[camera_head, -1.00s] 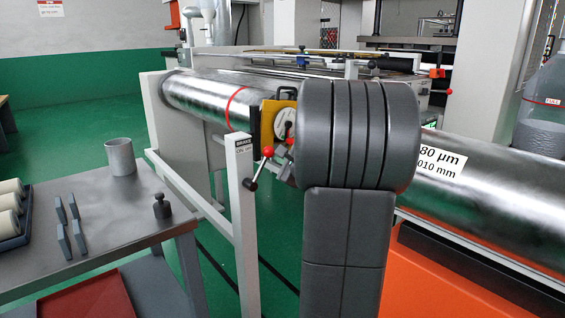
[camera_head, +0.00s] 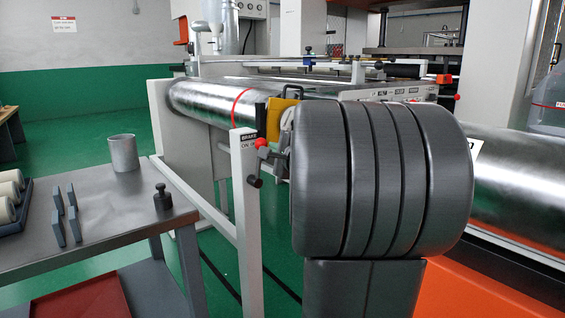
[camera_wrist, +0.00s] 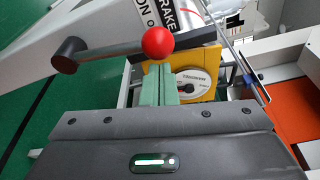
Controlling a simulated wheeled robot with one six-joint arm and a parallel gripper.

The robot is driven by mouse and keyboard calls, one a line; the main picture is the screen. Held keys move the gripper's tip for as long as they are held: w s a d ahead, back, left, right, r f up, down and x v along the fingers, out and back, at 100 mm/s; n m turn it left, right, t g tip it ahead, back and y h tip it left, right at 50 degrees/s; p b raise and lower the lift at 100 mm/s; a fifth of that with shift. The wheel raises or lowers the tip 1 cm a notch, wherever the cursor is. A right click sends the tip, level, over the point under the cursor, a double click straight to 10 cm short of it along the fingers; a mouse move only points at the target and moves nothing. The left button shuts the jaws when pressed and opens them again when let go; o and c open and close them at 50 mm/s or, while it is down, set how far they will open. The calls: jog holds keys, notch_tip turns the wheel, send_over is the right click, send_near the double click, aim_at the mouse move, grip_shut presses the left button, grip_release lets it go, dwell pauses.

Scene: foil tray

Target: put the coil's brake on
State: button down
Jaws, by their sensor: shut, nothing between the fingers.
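The brake lever's red ball knob (camera_head: 261,142) shows beside the labelled post (camera_head: 246,220) at the coil's near end. In the wrist view the red knob (camera_wrist: 159,43) lies just beyond the green fingertips of my gripper (camera_wrist: 159,73). The fingers are together with nothing between them; I cannot tell whether they touch the knob. The silver coil (camera_head: 205,102) has a red band. My arm hides the gripper in the head view.
A yellow plate with a white disc (camera_wrist: 190,82) sits behind the fingers. A grey bench (camera_head: 110,220) at left holds a grey cup (camera_head: 123,152), a small dark weight (camera_head: 162,197) and upright plates. Another silver roll (camera_head: 520,195) lies at right. Green floor is open at the back left.

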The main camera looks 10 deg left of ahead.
jog(key=s+a+b, duration=0.1)
jog(key=s+a, duration=0.4)
jog(key=s, duration=0.1)
jog(key=shift+s+f+b, duration=0.2)
jog(key=shift+f+b, duration=0.05)
jog(key=shift+b, duration=0.15)
dwell(0.6)
jog(key=shift+s+f, duration=0.1)
